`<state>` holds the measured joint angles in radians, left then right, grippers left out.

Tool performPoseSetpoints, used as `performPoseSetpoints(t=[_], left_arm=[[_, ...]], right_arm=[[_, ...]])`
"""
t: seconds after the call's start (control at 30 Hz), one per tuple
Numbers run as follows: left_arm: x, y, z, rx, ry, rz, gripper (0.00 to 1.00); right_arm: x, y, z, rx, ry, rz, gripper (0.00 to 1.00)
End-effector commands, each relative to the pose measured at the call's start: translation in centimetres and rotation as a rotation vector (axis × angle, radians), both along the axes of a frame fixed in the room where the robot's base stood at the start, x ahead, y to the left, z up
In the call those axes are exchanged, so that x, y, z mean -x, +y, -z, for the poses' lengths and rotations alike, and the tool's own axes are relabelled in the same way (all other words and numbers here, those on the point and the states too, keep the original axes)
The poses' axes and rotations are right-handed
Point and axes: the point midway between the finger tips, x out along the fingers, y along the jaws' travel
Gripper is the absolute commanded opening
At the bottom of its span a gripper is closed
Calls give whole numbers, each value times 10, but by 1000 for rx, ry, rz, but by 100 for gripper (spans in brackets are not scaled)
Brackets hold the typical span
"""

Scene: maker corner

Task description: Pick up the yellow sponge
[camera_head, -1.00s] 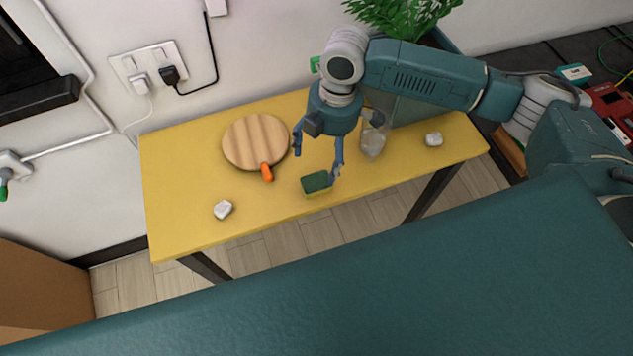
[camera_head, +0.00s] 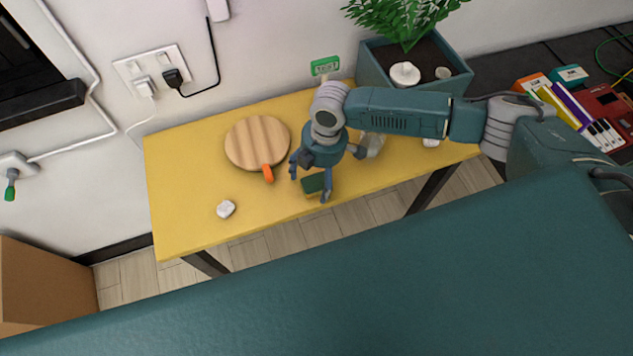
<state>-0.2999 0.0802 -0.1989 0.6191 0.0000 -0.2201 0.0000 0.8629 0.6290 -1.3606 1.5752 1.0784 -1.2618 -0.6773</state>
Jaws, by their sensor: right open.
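The sponge (camera_head: 312,185) lies near the front edge of the yellow table (camera_head: 185,185). It has a dark green top and a thin yellow lower side, and is partly hidden by my gripper. My right gripper (camera_head: 309,184) is open and low over the sponge, its fingers pointing down, one to the left of the sponge and one at its right end. I cannot tell whether the fingers touch it. My left gripper is not in view.
A round wooden board (camera_head: 256,140) with an orange-handled thing (camera_head: 267,173) lies left of the gripper. White lumps (camera_head: 226,208) and a clear glass-like object (camera_head: 371,145) are on the table. A planter (camera_head: 378,68) stands behind my arm.

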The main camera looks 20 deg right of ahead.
Motion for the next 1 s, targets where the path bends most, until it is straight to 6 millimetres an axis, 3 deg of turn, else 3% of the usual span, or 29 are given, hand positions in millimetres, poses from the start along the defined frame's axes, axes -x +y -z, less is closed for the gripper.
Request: performPoseSetpoints(t=[0.03,0.2,0.73,0.87,1.0], left_arm=[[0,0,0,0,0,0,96],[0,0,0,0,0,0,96],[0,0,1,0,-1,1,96],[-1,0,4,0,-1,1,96],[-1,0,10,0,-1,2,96]], right_arm=[[0,0,0,0,0,0,76],[0,0,0,0,0,0,48],[-1,1,-7,-3,-2,-1,47],[-1,1,-21,-3,-4,-2,46],[-2,1,-49,-3,-6,-1,46]])
